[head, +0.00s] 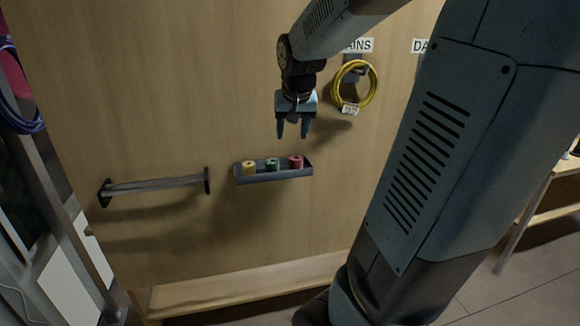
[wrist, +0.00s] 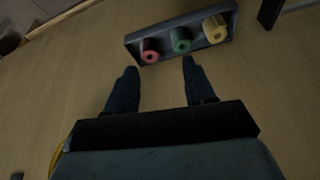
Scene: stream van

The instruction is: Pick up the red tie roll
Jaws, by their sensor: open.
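The red tie roll (head: 296,162) sits at the right end of a small dark wall tray (head: 275,176) in the head view. A green roll (head: 271,164) is in the middle and a yellow roll (head: 249,167) at the left. My gripper (head: 293,133) points down, open and empty, above the tray and apart from it. In the wrist view, the red roll (wrist: 150,57) is at the left end of the tray, beyond my open fingertips (wrist: 160,66). The green roll (wrist: 181,40) and yellow roll (wrist: 214,28) stand to its right.
A yellow cable coil (head: 354,84) hangs on the panel right of my gripper, under a label (head: 358,45). A grey bar (head: 155,184) on brackets is left of the tray. A wooden ledge (head: 240,285) runs below. The panel between is bare.

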